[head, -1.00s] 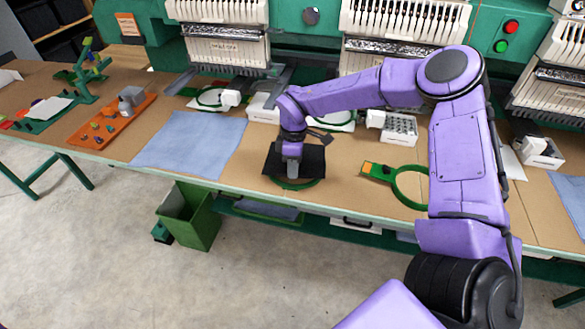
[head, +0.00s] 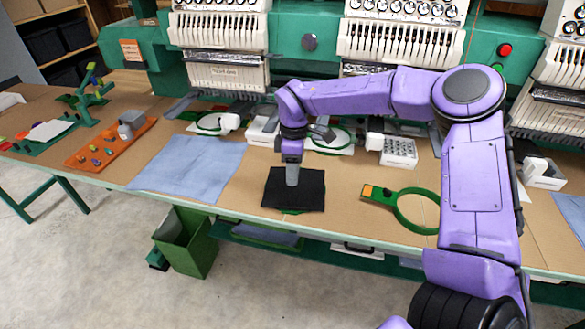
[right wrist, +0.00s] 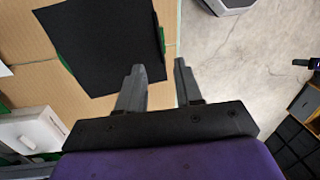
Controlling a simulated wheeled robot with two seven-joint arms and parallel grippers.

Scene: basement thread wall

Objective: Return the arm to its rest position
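My right arm is purple and reaches in from the right in the head view. Its gripper (head: 292,178) hangs pointing down over a black cloth square (head: 312,192) near the table's front edge. A thin green edge shows under the cloth's front side; the rest of what lies beneath is hidden. My left gripper is not in view.
A green hoop with handle (head: 413,211) lies right of the cloth. A blue cloth (head: 190,168) and an orange tray (head: 108,150) lie left. Embroidery machines line the back; a white box of bobbins (head: 399,152) stands before them. A green bin (head: 186,243) stands below.

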